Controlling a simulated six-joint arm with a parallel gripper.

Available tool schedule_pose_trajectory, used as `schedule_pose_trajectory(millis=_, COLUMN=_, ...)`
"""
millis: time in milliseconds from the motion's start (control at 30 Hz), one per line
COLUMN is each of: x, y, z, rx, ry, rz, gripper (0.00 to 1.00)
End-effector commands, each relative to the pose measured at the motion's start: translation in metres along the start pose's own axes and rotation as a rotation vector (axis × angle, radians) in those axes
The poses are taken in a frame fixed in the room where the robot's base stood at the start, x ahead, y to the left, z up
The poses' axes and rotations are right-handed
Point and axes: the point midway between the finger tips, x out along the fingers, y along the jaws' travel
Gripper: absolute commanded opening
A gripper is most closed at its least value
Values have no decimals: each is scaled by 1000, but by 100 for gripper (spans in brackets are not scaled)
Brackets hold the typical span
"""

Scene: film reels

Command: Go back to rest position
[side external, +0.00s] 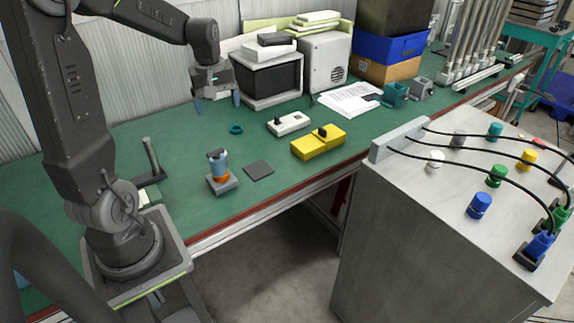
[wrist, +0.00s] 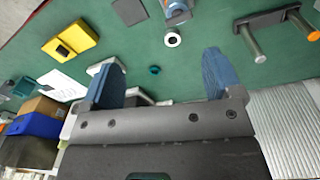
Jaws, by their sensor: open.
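My gripper (side external: 218,103) hangs above the back part of the green bench, just left of the dark monitor-like box. Its two blue fingers are spread apart with nothing between them. In the wrist view the open gripper (wrist: 165,85) points over the bench, and a small teal ring (wrist: 154,70) shows between the fingers, farther off on the bench top. The same teal ring (side external: 236,129) lies below my gripper in the side view, apart from it.
A blue and orange cylinder on a grey block (side external: 222,184), a dark flat square (side external: 258,170), a yellow box (side external: 318,143) and a white switch box (side external: 289,123) stand on the bench. A dark-fronted box (side external: 272,79) is close right of my gripper. A metal cabinet (side external: 440,230) stands at right.

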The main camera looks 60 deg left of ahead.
Motion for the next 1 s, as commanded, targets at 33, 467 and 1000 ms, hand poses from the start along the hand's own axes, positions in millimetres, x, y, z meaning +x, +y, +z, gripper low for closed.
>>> schedule_pose_trajectory(millis=33, x=-16, y=9, z=27, rx=116, ry=31, rz=29, gripper=85)
schedule_pose_trajectory(millis=467, x=-82, y=-11, z=218, rx=1073, ry=275, rz=266, gripper=85)
schedule_pose_trajectory(millis=1000, x=-84, y=-32, z=252, rx=1292, ry=340, rz=327, gripper=85)
